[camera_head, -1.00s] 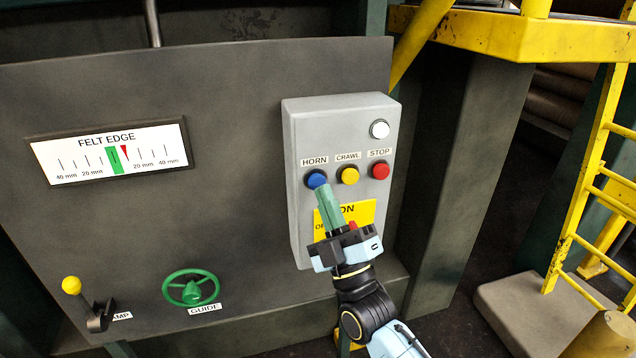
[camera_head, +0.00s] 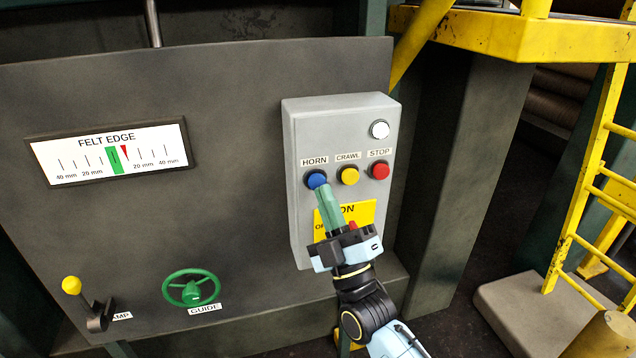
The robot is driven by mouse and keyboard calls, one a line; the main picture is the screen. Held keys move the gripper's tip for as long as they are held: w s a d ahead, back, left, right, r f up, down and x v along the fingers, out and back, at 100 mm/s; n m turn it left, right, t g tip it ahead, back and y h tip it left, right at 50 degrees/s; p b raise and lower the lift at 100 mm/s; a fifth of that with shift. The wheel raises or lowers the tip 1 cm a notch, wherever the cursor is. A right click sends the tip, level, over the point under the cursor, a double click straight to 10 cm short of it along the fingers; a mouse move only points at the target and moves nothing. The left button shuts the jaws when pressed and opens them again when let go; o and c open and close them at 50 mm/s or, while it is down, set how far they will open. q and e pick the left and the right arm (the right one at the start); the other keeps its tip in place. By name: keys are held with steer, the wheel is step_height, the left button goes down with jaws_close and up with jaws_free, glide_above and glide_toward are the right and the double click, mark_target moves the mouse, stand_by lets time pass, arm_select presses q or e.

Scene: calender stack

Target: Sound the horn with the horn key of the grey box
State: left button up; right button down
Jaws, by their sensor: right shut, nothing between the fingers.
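The grey box (camera_head: 298,130) is mounted on the dark panel. The blue horn key (camera_head: 316,179) sits under the HORN label at its left. My right gripper (camera_head: 322,189) is shut and empty. Its green fingertips reach up to the lower edge of the blue key in the picture; I cannot tell whether they touch it. The gripper covers part of a yellow sign (camera_head: 362,212) on the box. My left gripper is not in view.
The yellow crawl key (camera_head: 348,176) and red stop key (camera_head: 380,170) sit to the right, below a white lamp (camera_head: 379,129). A felt edge gauge (camera_head: 110,155), green guide wheel (camera_head: 191,290) and yellow-knobbed lever (camera_head: 71,285) are at left. A yellow ladder (camera_head: 585,185) stands at right.

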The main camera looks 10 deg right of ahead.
steer(key=shift+w, duration=0.1)
steer(key=shift+w, duration=0.35)
steer(key=shift+w+b, duration=0.35)
steer(key=shift+w, duration=0.1)
stand_by(0.9)
steer(key=shift+r, duration=0.35)
stand_by(0.6)
steer(key=shift+s+f+p, duration=0.25)
steer(key=shift+s+p, duration=0.1)
steer(key=shift+s, duration=0.2)
